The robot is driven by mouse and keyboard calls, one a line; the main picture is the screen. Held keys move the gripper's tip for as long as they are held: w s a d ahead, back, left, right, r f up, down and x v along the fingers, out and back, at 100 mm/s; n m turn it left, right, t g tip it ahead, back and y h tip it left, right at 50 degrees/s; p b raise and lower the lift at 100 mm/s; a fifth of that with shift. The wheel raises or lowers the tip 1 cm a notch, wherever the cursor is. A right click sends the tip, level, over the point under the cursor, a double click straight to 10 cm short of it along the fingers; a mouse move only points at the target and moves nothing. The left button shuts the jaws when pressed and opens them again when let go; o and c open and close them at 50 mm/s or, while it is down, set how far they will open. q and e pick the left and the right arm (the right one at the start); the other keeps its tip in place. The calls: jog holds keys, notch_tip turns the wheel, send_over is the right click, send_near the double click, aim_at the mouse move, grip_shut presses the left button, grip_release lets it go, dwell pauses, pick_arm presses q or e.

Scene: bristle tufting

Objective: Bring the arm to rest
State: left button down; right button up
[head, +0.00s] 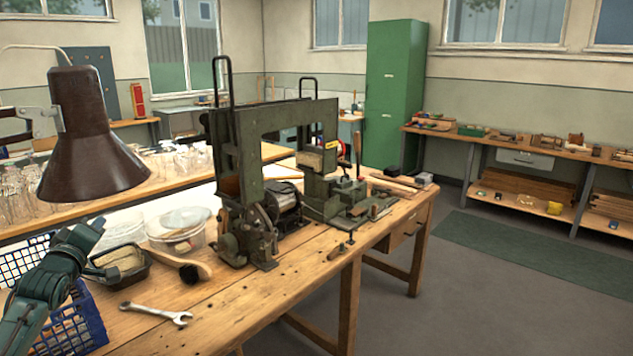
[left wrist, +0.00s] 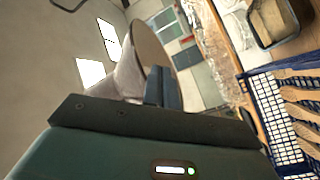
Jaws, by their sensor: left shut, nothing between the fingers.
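My left arm comes in from the lower left of the head view, with its green-grey left gripper (head: 106,273) above the bench beside a dark tray. The gripper is shut and empty. In the left wrist view its fingers (left wrist: 162,88) stand together in front of the brown lamp shade (left wrist: 148,55). The lamp shade (head: 92,135) hangs above the arm in the head view. My right gripper is in neither view.
A blue crate (head: 88,325) is close to the arm at lower left. A dark tray (head: 120,280), wooden brush (head: 185,265), plastic tubs (head: 180,232) and wrench (head: 157,313) lie on the bench (head: 260,305). The green machine (head: 245,185) stands behind. The bench's front middle is mostly clear.

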pick_arm(q)
jog(key=s+a+m+g+y, duration=0.15)
jog(key=a+m, duration=0.35)
jog(key=m, duration=1)
jog(key=s+d+f+m+g+h, duration=0.1)
jog(key=s+d+f+h, duration=0.1)
jog(key=s+d+f, duration=0.4)
jog(key=s+d+f+g+h, duration=0.1)
jog(key=s+d+f, duration=0.1)
jog(key=d+f, duration=0.7)
jog(key=s+d+f+m+g+h, duration=0.15)
jog(key=s+d+f, duration=0.35)
jog(key=f, duration=0.5)
jog(key=s+d+f+n+g+h, duration=0.1)
jog(key=s+d+f, duration=0.2)
jog(key=s+d, duration=0.5)
jog(key=s+d+f+n+g+h, duration=0.1)
jog(key=s+d+f, duration=0.3)
jog(key=s+d, duration=0.5)
jog(key=s+n+h, duration=0.1)
jog(key=s, duration=0.4)
jog(key=shift+s+d+f+g, duration=0.25)
jog(key=shift+d+f+g, duration=0.05)
jog(key=shift+g, duration=0.1)
